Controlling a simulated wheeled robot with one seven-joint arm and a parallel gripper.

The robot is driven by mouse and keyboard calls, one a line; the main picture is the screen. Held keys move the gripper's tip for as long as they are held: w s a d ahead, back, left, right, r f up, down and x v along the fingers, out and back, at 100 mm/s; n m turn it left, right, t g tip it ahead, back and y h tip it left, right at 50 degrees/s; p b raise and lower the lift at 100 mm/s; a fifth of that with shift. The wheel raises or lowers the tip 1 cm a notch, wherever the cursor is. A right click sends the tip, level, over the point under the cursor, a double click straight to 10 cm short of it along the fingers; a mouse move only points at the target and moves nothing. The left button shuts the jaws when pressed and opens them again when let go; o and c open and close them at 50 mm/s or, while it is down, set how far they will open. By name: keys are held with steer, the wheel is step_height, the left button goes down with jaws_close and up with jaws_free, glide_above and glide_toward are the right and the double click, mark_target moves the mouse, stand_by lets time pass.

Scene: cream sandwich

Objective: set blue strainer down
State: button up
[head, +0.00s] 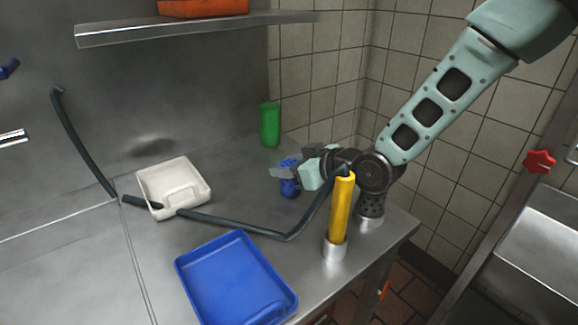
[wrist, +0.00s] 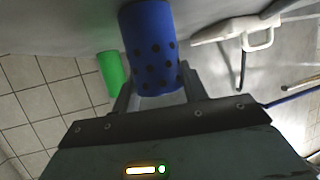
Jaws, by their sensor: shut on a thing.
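The blue strainer (wrist: 150,50) is a blue cylinder with dark holes, seen large in the wrist view between my fingers. My gripper (wrist: 155,85) is shut on it. In the head view the strainer (head: 289,187) is small and partly hidden behind my gripper (head: 285,172), near the back right of the steel counter (head: 225,215). Its lower end is at or just above the counter; I cannot tell whether it touches.
A green cylinder (head: 270,125) stands behind the strainer by the wall. A white tray (head: 174,189) and a blue tray (head: 235,280) lie to the left and front. A dark hose (head: 245,229) crosses the counter. A yellow-handled thing (head: 341,208) stands near the right edge.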

steer(key=o, duration=0.6)
steer(key=shift+f, duration=0.15)
steer(key=shift+c, duration=0.2)
steer(key=o, duration=0.4)
steer(key=shift+r, duration=0.25)
steer(key=v, duration=1.2)
steer(key=shift+p, duration=0.3)
steer(key=shift+s+d, duration=0.1)
